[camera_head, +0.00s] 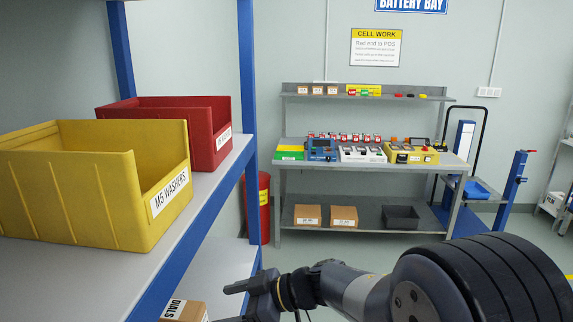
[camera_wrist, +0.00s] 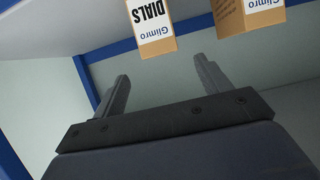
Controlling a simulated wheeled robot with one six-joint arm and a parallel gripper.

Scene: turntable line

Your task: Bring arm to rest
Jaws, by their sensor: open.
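My gripper (camera_head: 229,304) is low in the head view, at the right edge of the blue-framed shelf rack. It also shows in the wrist view (camera_wrist: 162,72) with its two fingers apart and nothing between them. A carton marked DIALS (camera_wrist: 152,28) lies beyond the fingertips in the wrist view, apart from them. The same label shows on a box (camera_head: 184,311) at the bottom of the head view, left of the gripper. My arm reaches in from the lower right.
A yellow M5 WASHERS bin (camera_head: 75,195) and a red bin (camera_head: 195,125) stand on the upper shelf. A second carton (camera_wrist: 262,14) is beside the first. A workbench (camera_head: 290,167) with devices stands at the back wall, a blue trolley (camera_head: 511,190) right of it.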

